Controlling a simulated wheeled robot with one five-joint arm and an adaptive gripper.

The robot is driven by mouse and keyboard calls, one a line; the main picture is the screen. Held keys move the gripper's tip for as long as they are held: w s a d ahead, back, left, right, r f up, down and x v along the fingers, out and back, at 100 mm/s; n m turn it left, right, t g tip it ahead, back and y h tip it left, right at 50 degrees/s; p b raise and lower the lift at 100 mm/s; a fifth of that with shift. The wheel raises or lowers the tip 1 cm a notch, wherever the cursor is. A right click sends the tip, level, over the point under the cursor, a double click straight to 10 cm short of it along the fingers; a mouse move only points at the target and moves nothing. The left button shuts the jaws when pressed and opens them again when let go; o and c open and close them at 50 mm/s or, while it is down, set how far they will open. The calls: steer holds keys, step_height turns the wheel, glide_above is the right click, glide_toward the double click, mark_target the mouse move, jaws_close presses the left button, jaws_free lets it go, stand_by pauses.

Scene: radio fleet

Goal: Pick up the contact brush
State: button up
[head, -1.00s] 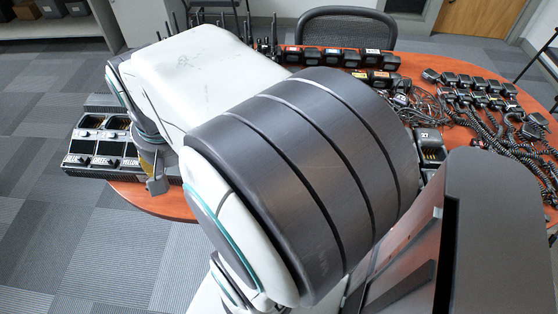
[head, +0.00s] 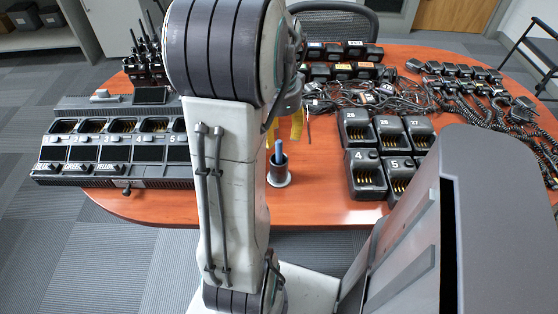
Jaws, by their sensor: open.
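A blue upright handle (head: 279,152), which looks like the contact brush, stands in a dark cup (head: 278,172) with a pale round base. The cup is on the table just right of my arm. The brush's lower end is hidden in the cup. My gripper (head: 295,125) shows only in part behind my arm, with yellow parts hanging down above and behind the cup. It appears apart from the brush, open and with nothing seen in it. Its fingertips are mostly hidden.
A multi-bay charger (head: 115,182) fills the orange table's (head: 330,210) left end, with upright radios behind it. Numbered single chargers (head: 367,178) stand right of the cup. Cables, radios and coiled-cord microphones (head: 470,90) lie farther back and right. Bare tabletop surrounds the cup's front and right.

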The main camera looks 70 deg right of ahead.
mark_target(279, 155)
steer(key=f, duration=0.6)
steer(key=shift+a+f, duration=0.35)
steer(key=shift+f, duration=0.45)
steer(key=shift+c, duration=0.4)
jaws_close()
